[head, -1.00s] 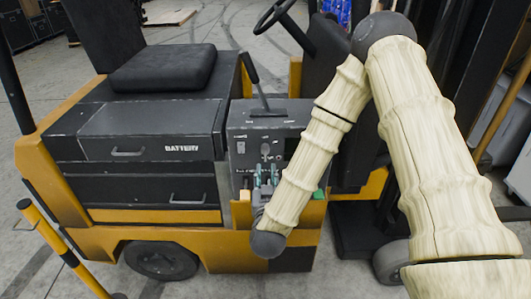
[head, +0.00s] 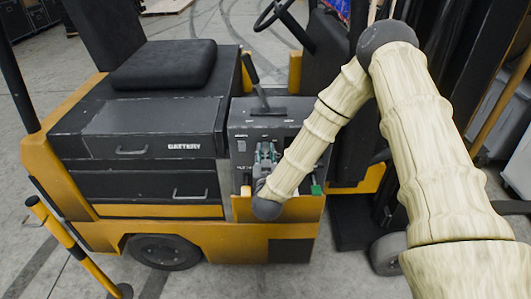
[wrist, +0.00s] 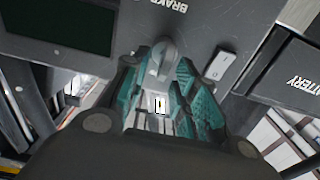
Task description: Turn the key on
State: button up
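The key (wrist: 162,60) is a grey knob-like piece on the dark control panel (head: 246,118) of a yellow and black forklift. In the wrist view it lies between the teal-padded fingers of my gripper (wrist: 165,72). The fingers stand apart, one on each side of the key; I cannot tell whether either touches it. In the head view my gripper (head: 266,150) is up at the panel face and hides the key.
A lever (head: 256,80) rises above the panel. A battery drawer (head: 150,130) is to the left, below the seat (head: 165,65). In the wrist view a dark green screen (wrist: 70,22) and a light rocker switch (wrist: 221,66) flank the key.

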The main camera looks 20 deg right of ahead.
grip_shut()
jog(key=shift+f+m+b, duration=0.15)
jog(key=shift+m+b, duration=0.15)
jog(key=shift+b, duration=0.2)
jog(key=b, duration=0.1)
jog(key=m+b, duration=0.1)
jog(key=shift+d+f+m+b, duration=0.2)
jog(key=shift+m+b, duration=0.1)
jog(key=shift+b, duration=0.05)
jog(key=m+b, duration=0.2)
jog(key=b, duration=0.1)
jog(key=m+b, duration=0.1)
jog(key=b, duration=0.1)
jog(key=shift+s+d+f+m, duration=0.15)
jog(key=shift+d+m, duration=0.1)
jog(key=shift+m, duration=0.05)
jog(key=m+b, duration=0.4)
jog(key=b, duration=0.1)
jog(key=m+b, duration=0.2)
jog(key=shift+s+d+f, duration=0.1)
jog(key=shift+d, duration=0.2)
